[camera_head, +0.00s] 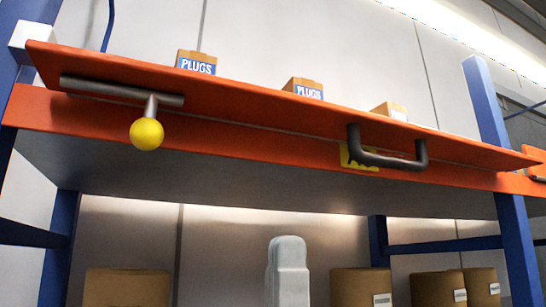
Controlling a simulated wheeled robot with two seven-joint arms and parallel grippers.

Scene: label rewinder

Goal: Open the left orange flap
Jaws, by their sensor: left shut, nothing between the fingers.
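The left orange flap (270,112) is a long panel along the front of the upper shelf, above an orange beam (235,143). A dark handle (390,160) is on its right part. A dark bar with a stem and yellow ball knob (147,133) is at its left end. I cannot tell how far the flap is tilted. My left gripper (288,250) seems to be the pale grey shape at the bottom middle, below the shelf and apart from handle and knob. It is shut and empty. My right gripper is not in view.
Boxes marked PLUGS (196,63) and another box (390,111) stand behind the flap. Blue posts (500,170) hold the shelf at both sides. Brown cartons (360,288) stand below. Part of another orange piece with a dark handle (538,178) shows at the right edge.

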